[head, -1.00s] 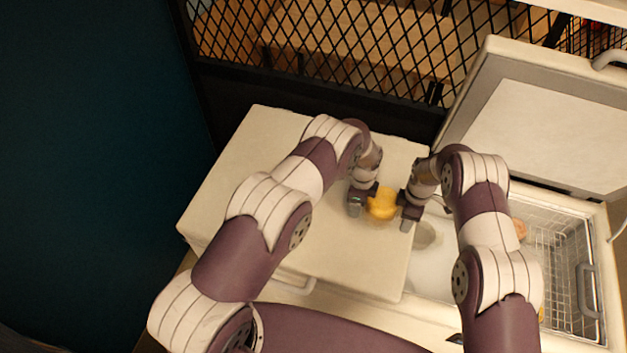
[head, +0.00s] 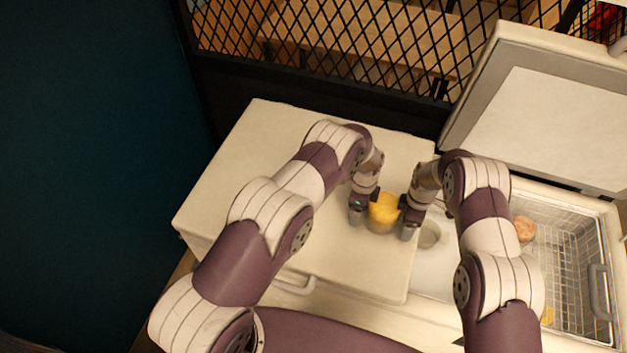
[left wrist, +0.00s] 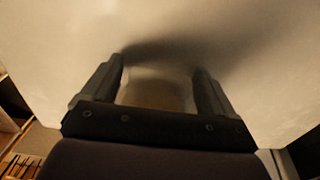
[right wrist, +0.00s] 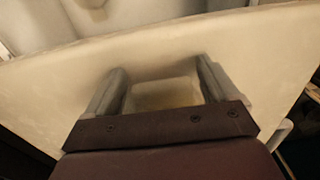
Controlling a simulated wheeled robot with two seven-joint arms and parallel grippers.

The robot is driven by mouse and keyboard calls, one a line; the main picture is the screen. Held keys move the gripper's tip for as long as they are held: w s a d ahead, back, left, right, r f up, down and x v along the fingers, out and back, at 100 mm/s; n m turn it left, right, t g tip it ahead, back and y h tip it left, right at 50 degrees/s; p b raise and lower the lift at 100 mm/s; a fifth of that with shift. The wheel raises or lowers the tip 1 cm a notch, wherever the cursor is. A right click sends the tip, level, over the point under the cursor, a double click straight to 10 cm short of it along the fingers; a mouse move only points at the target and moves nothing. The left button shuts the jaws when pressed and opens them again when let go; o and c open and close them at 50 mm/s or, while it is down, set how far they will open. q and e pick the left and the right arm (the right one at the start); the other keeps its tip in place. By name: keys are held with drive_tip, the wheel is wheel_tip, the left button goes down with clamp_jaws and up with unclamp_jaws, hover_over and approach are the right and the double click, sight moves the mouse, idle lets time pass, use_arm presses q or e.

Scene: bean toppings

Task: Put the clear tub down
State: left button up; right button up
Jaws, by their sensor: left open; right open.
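The clear tub (head: 381,224) with yellow contents stands on the closed white lid (head: 240,170) of the chest, near its right edge. My left gripper (head: 357,216) is at the tub's left side and my right gripper (head: 407,230) at its right side. In the left wrist view the tub (left wrist: 152,95) shows between the spread fingers of the left gripper (left wrist: 158,75). In the right wrist view the tub (right wrist: 165,95) shows between the spread fingers of the right gripper (right wrist: 160,78). Both grippers are open; whether any finger touches the tub cannot be told.
Right of the lid, the chest is open, with a wire basket (head: 570,262) holding a round pinkish item (head: 523,229). A raised lid (head: 560,125) stands behind it. A black mesh fence (head: 340,50) runs along the back. The lid's left part is clear.

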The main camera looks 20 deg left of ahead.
use_arm(q)
wheel_tip(320, 180, up, 12)
drive_tip(key=shift+f, duration=0.1)
use_arm(e)
drive_tip(key=shift+r, duration=0.1)
wheel_tip(320, 180, up, 12)
drive_tip(key=shift+s+f, duration=0.1)
idle(0.5)
